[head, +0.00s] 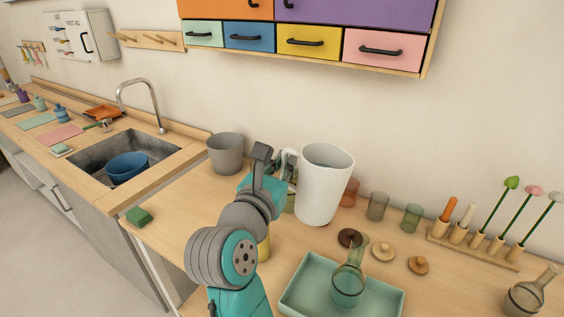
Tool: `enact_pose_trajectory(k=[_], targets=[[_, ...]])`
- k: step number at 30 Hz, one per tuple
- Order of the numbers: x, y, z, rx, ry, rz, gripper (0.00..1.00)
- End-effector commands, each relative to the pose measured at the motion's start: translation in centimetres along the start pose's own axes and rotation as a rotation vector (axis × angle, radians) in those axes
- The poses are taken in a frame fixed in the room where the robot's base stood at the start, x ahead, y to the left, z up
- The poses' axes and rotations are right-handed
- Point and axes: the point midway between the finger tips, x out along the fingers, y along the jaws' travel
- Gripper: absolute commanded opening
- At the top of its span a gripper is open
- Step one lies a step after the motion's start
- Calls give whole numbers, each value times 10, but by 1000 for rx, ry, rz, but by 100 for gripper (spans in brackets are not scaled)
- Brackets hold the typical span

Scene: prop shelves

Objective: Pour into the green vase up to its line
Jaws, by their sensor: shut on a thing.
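A white pitcher (325,188) stands nearly upright to the right of my gripper (284,168). My gripper is shut on the pitcher's handle at its left side. Whether the pitcher's base touches the counter or hangs above it I cannot tell, and what is inside is not clear. The green vase (348,284) is see-through with a narrow neck and round body, and stands upright in a pale green tray (388,302). A dark line runs around its body. The pitcher is behind and left of the vase, apart from it.
Round lids (383,251) lie behind the tray. A wooden rack (470,247) with flowers is at right, near another vase (529,294). A grey pot (226,153) and sink (95,155) are left.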

Motion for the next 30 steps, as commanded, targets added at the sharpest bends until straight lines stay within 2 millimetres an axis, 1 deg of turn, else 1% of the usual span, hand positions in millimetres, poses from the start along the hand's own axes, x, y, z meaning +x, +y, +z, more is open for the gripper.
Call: enact_pose_trajectory(k=[20, 30], targets=[[-6, -29, 26, 225, -47, 1, 0], [-6, -30, 44, 471, -95, 1, 0]])
